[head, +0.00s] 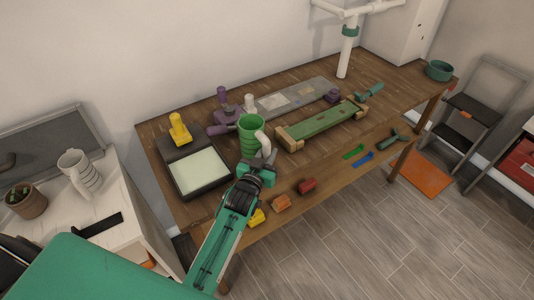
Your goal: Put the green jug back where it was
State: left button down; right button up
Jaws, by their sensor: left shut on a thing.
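The green jug (249,139) is ribbed, with a pale handle on its right side. It looks upright over the middle of the wooden bench (228,177). My left gripper (264,158) reaches in from the lower left and is shut on the jug at its handle side. The fingertips are small and partly hidden. I cannot tell whether the jug's base touches the bench. My right gripper is not in view.
A dark tray with a pale green pad (200,172) lies left of the jug. A green wooden-ended bar (322,119) lies to the right. Purple tools (223,97) stand behind. Small coloured pieces (307,185) line the front edge. A striped white jug (80,173) stands on the left table.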

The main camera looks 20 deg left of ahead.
pick_arm(q)
jog(key=c, duration=1.2)
grip_release()
jog(key=shift+r, duration=0.15)
jog(key=shift+s, duration=0.35)
jog(key=s+b, duration=0.2)
jog(key=s, duration=0.9)
jog(key=shift+s+a, duration=0.15)
jog(key=shift+a, duration=0.1)
